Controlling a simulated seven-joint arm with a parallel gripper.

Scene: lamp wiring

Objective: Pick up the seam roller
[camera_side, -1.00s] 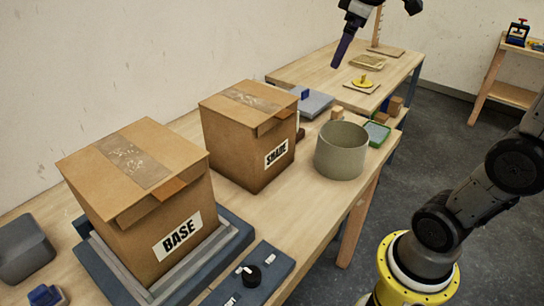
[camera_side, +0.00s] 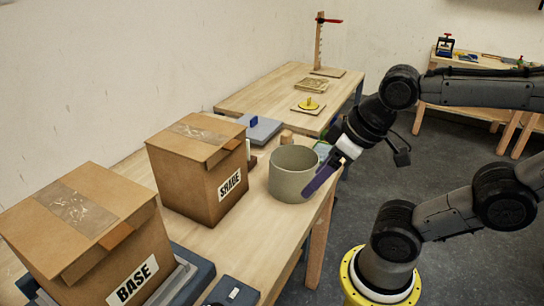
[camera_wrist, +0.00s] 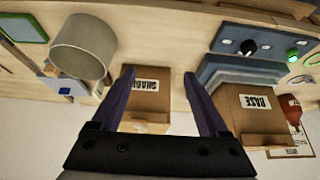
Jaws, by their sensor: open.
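My gripper (camera_side: 321,179) hangs at the front right edge of the near bench, beside the grey-green round bin (camera_side: 293,174) in the side view. In the wrist view my gripper (camera_wrist: 162,75) has its two dark purple fingers wide apart, with nothing held between them. The box marked SHADE (camera_wrist: 149,88) shows beyond and between the fingers. I cannot pick out a seam roller with certainty in either view. A small wooden piece (camera_side: 287,137) stands behind the bin, but I cannot tell what it is.
The SHADE box (camera_side: 199,172) and BASE box (camera_side: 85,240) stand tall on the near bench. A farther bench holds a yellow part on a board (camera_side: 309,103) and a wooden post (camera_side: 318,43). A tool bench (camera_side: 475,62) stands at the back right.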

